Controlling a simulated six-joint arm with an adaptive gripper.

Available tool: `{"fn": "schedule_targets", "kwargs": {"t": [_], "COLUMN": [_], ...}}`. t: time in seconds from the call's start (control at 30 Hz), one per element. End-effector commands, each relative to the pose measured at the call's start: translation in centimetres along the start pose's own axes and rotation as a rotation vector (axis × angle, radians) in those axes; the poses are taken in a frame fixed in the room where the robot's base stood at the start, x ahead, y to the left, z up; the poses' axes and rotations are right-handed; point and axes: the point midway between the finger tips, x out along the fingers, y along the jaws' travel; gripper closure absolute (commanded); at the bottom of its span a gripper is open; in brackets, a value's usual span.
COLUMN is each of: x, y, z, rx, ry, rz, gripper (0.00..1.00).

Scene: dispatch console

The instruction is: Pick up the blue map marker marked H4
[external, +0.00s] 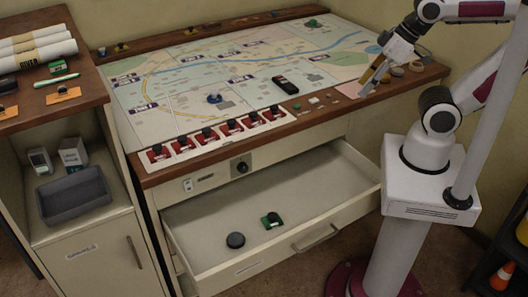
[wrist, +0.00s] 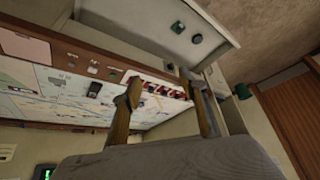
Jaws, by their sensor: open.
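My gripper (external: 372,80) is open and empty, above the right end of the console and well to the right of the blue marker. In the wrist view its two fingers (wrist: 163,82) stand apart with nothing between them. I cannot make out the blue marker in the wrist view.
Several red markers (external: 208,135) stand along the front edge. The drawer (external: 300,192) below is open, holding a black disc (external: 235,240) and a green marker (external: 271,221). A cabinet (external: 80,230) stands left.

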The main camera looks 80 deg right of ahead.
Motion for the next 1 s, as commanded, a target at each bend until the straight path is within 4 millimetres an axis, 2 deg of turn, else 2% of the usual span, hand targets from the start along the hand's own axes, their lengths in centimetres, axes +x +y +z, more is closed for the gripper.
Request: {"fn": "schedule_targets", "kwargs": {"t": [0.27, 0.47, 1.0], "x": [0.1, 0.8, 4.9], "y": [0.2, 1.4, 7.5], "z": [-0.5, -2.9, -14.6], "rx": [0.003, 0.013, 0.028], "ry": [0.005, 0.032, 0.184], "rz": [0.007, 0.041, 0.181], "gripper": [0.57, 0.57, 0.57]}}
